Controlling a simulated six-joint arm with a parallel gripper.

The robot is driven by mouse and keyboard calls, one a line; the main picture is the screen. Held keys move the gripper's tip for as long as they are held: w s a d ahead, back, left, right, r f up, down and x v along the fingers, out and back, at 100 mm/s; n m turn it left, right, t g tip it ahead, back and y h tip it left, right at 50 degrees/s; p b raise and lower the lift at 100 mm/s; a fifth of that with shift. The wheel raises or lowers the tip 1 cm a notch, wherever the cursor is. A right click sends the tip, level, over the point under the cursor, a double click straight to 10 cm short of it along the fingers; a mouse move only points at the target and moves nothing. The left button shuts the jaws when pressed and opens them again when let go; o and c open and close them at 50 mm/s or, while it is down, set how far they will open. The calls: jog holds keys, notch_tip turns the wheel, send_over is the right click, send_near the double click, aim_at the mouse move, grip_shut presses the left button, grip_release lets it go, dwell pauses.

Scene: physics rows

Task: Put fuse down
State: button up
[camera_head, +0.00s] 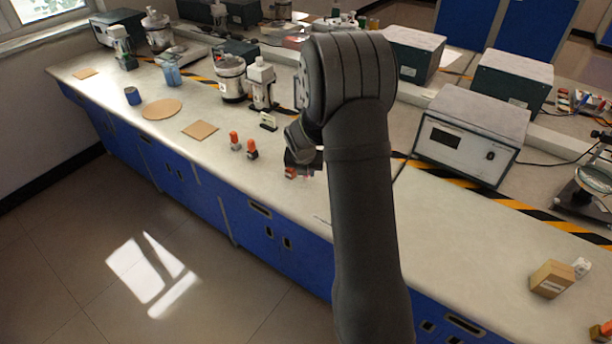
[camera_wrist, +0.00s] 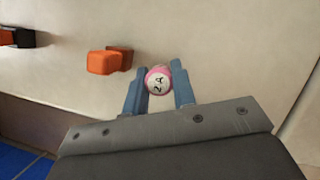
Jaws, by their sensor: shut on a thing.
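My gripper (camera_wrist: 157,88) is shut on the fuse (camera_wrist: 158,80). In the wrist view the fuse shows its round white end, marked "2A" with a pink rim, between two blue fingers. Its far end is hidden, and I cannot tell whether it touches the bench. In the head view my gripper (camera_head: 303,160) is over the bench near its front edge, partly hidden by my arm. A small red-orange block (camera_head: 291,172) shows beside it.
Two orange and black pieces (camera_head: 235,140) (camera_head: 252,149) stand on the bench left of my gripper. A small pale green-framed item (camera_head: 268,121) is behind them. A grey instrument box (camera_head: 472,135) stands to the right.

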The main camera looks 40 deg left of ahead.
jog(key=shift+f, duration=1.1)
jog(key=shift+f, duration=0.2)
jog(key=o, duration=1)
jog(key=v, duration=1.2)
jog(key=shift+r, duration=0.25)
